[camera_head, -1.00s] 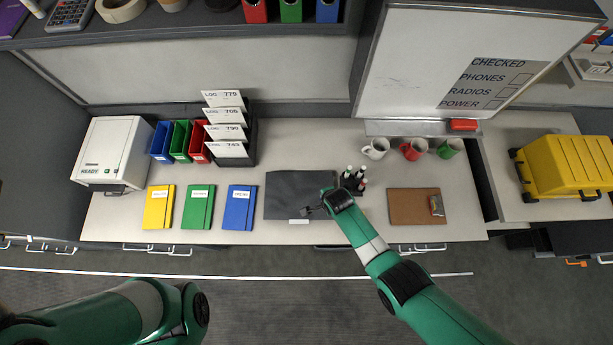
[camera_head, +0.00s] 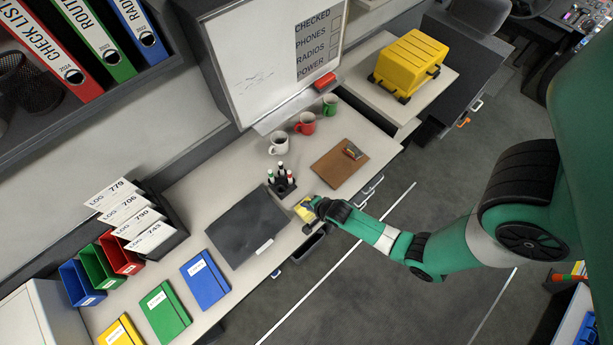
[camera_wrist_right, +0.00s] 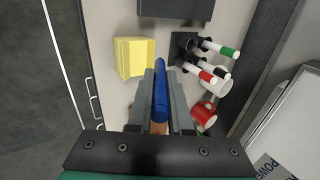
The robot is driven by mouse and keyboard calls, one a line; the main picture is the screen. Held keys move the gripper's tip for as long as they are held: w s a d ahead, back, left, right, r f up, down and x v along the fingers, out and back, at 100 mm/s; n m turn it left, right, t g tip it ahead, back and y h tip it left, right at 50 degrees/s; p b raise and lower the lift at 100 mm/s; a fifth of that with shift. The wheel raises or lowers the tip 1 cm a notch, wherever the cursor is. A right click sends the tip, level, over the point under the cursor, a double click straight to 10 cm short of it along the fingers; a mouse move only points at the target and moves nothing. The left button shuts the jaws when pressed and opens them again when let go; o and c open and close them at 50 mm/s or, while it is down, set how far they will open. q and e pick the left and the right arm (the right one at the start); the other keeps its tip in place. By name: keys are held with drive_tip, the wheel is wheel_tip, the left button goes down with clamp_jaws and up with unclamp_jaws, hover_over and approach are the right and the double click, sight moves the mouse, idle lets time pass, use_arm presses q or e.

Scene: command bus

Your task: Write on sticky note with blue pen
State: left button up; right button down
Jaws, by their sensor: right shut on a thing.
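My right gripper (camera_wrist_right: 160,80) is shut on a blue pen (camera_wrist_right: 160,97), which lies between its two fingers in the right wrist view. A yellow sticky note pad (camera_wrist_right: 133,57) lies on the desk, left of the fingertips in that view and apart from the pen there. In the head view the pad (camera_head: 303,211) shows by the desk's front edge, partly covered by my right gripper (camera_head: 312,206). The pen cannot be made out in the head view. My left gripper is not in view.
A black pen holder (camera_head: 282,186) with several capped markers stands close behind the pad. A dark mat (camera_head: 245,228) lies to the left. A brown board (camera_head: 338,164) lies to the right, and mugs (camera_head: 306,124) stand behind.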

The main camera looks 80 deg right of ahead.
drive_tip(key=shift+f+b, duration=2)
drive_tip(key=shift+f, duration=0.45)
drive_tip(key=shift+f, duration=0.1)
drive_tip(key=shift+f, duration=0.15)
drive_tip(key=shift+f+b, duration=0.35)
drive_tip(key=shift+b, duration=0.15)
drive_tip(key=shift+s, duration=0.15)
drive_tip(key=shift+s, duration=0.2)
drive_tip(key=shift+s+d, duration=0.1)
drive_tip(key=shift+s, duration=0.25)
drive_tip(key=shift+d, duration=0.2)
